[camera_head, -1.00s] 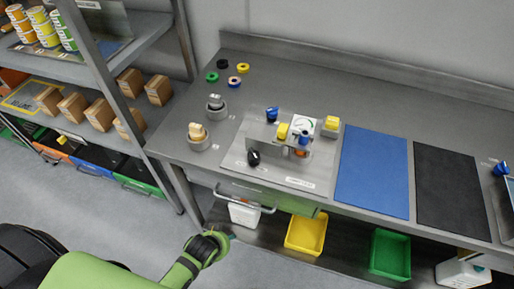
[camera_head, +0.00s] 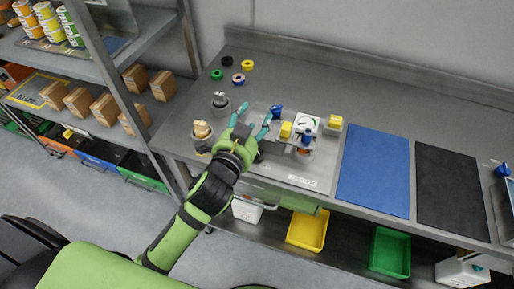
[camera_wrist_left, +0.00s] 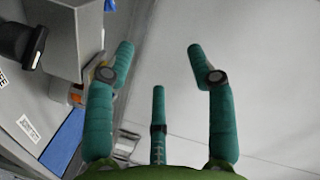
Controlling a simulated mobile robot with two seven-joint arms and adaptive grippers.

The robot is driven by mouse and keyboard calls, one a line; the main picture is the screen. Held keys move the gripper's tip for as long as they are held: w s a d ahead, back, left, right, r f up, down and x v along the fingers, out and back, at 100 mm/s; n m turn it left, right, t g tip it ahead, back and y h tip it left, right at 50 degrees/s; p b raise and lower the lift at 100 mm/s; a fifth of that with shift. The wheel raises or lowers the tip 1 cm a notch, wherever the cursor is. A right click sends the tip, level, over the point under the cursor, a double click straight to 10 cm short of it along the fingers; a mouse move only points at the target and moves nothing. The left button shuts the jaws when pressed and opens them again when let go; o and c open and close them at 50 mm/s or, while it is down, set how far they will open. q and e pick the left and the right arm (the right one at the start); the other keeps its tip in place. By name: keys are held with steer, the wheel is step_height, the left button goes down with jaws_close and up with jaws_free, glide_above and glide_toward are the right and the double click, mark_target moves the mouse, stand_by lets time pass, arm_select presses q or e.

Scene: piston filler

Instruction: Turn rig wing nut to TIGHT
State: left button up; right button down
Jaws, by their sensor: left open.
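The rig (camera_head: 315,172) is a light metal plate with a grey block and fittings on the bench. A blue winged part (camera_head: 277,111) stands at its back. A black knob (camera_wrist_left: 36,46) shows on the grey block at the upper left of the left wrist view; my gripper mostly covers it in the head view. I cannot tell for certain which part is the wing nut. My left gripper (camera_head: 254,115) is open and empty over the rig's left side, its fingers spread just left of the blue part. My right gripper is out of view.
Two grey holders, one with a tan-topped knob (camera_head: 202,130), stand left of the rig. Yellow blocks (camera_head: 335,122) and a dial (camera_head: 308,122) are close by on the rig. A clear blue mat (camera_head: 374,175) lies to the right. A shelf of boxes stands left.

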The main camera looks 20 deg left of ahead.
arm_select(q)
steer(key=s+d+r+m+g+h, duration=0.1)
steer(key=d+r+m+h, duration=1.55)
steer(key=m, duration=0.55)
steer(key=s+d+f+m+g+h, duration=0.35)
steer(key=s+d+m+g, duration=0.35)
steer(key=m+g, duration=0.6)
steer(key=m+g+y, duration=0.2)
steer(key=m+y, duration=0.8)
steer(key=y, duration=1)
glide_above(258, 153)
step_height(258, 153, down, 17)
steer(key=shift+r, duration=0.1)
steer(key=shift+a+f+y, duration=0.25)
steer(key=shift+y, duration=0.05)
step_height(258, 153, down, 5)
steer(key=shift+d+r+p, duration=0.1)
steer(key=shift+p, duration=0.95)
steer(key=shift+w+f, duration=0.1)
steer(key=shift+f, duration=0.7)
